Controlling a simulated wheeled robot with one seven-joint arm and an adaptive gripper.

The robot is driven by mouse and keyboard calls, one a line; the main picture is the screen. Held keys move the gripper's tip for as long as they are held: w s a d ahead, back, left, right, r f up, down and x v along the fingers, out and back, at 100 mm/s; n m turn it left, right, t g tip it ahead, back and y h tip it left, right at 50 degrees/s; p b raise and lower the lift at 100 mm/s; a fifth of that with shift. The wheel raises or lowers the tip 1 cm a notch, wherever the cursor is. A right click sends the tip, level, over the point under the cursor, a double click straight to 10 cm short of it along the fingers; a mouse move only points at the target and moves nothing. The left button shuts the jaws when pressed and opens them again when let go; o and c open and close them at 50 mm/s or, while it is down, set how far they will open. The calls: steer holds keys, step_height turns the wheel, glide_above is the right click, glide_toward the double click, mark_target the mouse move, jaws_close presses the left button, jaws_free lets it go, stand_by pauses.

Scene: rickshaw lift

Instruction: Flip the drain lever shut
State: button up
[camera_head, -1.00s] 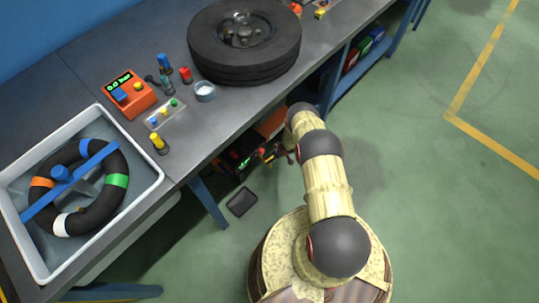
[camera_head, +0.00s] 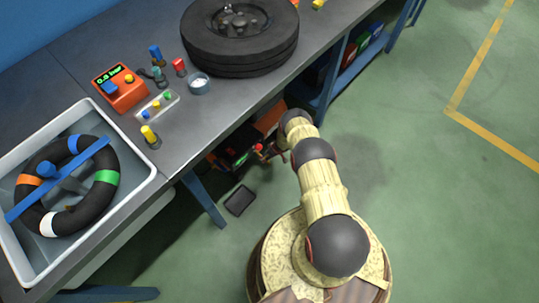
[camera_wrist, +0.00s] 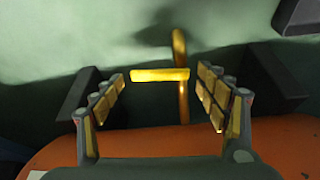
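In the wrist view a yellow bar (camera_wrist: 160,75), which looks like the drain lever, lies crosswise in the picture between the two fingers of my gripper (camera_wrist: 165,92). A curved yellow pipe (camera_wrist: 180,45) runs up and down behind it, near its right end. The fingers are wide apart and neither visibly touches the bar. How far the bar is from the fingertips is hard to tell. In the head view my gripper (camera_head: 272,153) is small and partly hidden beside red and orange equipment (camera_head: 238,148) under the bench. I cannot make out the lever there.
An orange rounded surface (camera_wrist: 60,155) lies just below the fingers. The bench (camera_head: 190,125) overhangs the equipment. A bench leg (camera_head: 203,200) and a dark flat pad (camera_head: 239,200) are nearby. A tyre (camera_head: 240,45) and a grey tub (camera_head: 140,195) are on top. Green floor at right is clear.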

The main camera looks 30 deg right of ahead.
steer(key=c, duration=1.3)
steer(key=shift+c, duration=0.7)
